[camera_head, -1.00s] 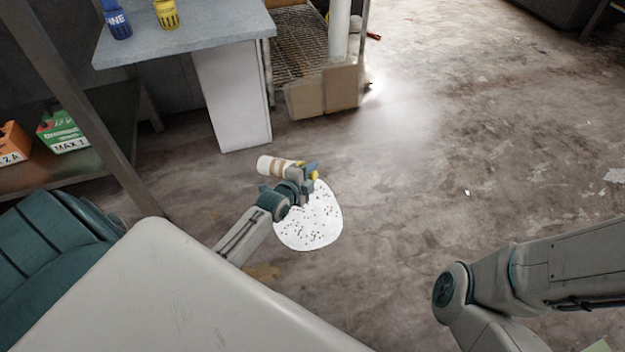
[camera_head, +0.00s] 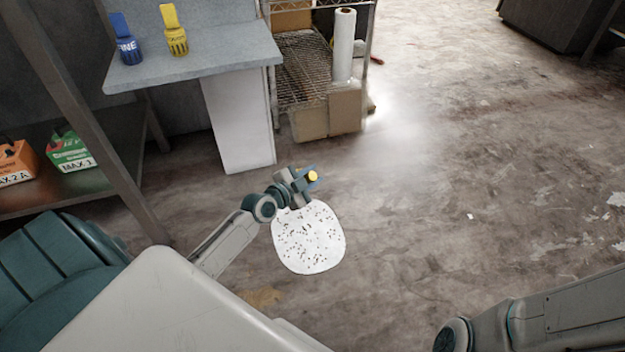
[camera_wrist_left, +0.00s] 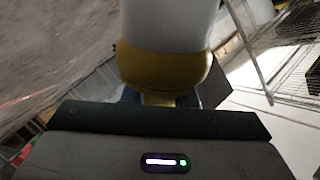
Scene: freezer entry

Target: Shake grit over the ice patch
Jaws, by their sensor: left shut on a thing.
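The ice patch (camera_head: 308,252) is a white rounded sheet on the floor, scattered with many dark specks of grit. My left gripper (camera_head: 305,179) is above its far edge and is shut on the grit shaker. In the left wrist view the shaker (camera_wrist_left: 168,25) is large and close, with a white body and a yellow end towards the jaws. My right arm shows at the lower right, but its gripper is out of view.
Cardboard boxes (camera_head: 343,108) sit by a wire rack. A low shelf holds orange (camera_head: 14,163) and green (camera_head: 68,152) containers. Open floor lies right.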

